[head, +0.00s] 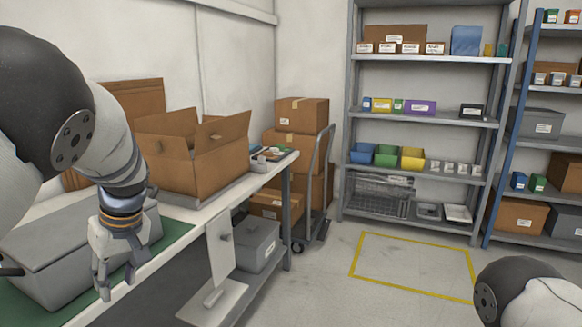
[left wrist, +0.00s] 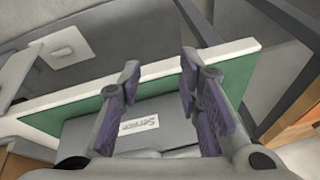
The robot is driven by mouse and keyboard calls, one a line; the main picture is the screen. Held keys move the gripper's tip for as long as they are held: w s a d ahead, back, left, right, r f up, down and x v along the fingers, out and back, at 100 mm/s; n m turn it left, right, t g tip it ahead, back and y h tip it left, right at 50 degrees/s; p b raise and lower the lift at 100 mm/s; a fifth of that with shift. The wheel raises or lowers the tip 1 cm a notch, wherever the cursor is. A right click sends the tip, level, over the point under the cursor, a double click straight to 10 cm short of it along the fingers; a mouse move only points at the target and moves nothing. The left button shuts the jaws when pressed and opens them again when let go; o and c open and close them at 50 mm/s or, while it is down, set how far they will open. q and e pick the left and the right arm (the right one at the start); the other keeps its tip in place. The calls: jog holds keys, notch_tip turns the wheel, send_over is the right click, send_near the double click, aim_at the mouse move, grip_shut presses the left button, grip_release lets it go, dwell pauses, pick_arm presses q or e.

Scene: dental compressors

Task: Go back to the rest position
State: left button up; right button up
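My left gripper (head: 118,272) hangs down over the front edge of the workbench in the head view, in front of a grey lidded bin. In the left wrist view its two fingers (left wrist: 165,105) are spread apart with nothing between them. The grey bin (head: 50,240) stands on a green mat (head: 172,243) on the bench. Its label and the mat also show in the left wrist view. Of my right arm only a dark and white link shows at the lower right of the head view; its gripper is out of sight.
An open cardboard box (head: 190,152) stands on the bench (head: 150,262). A grey bin (head: 257,245) sits on the lower shelf. Beyond are a cart with boxes (head: 300,112) and stocked shelving (head: 425,120). The floor inside a yellow outline (head: 412,290) is clear.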

pick_arm(q)
jog(key=s+f+m+g+h, duration=0.1)
jog(key=s+f+m, duration=0.1)
jog(key=s+f, duration=0.75)
jog(key=s+f+m+g, duration=0.1)
jog(key=s+f+m, duration=0.35)
jog(key=f, duration=0.85)
jog(key=s+d+f+m+h, duration=0.1)
jog(key=s+d, duration=0.1)
jog(key=s, duration=0.7)
jog(key=s+d+f+m+h, duration=0.1)
jog(key=s+d, duration=0.2)
jog(key=s, duration=0.6)
jog(key=s+d+f+m+g+h, duration=0.1)
jog(key=s+d+f+m, duration=0.1)
jog(key=s, duration=0.7)
jog(key=shift+s+d, duration=0.3)
jog(key=shift+d, duration=0.45)
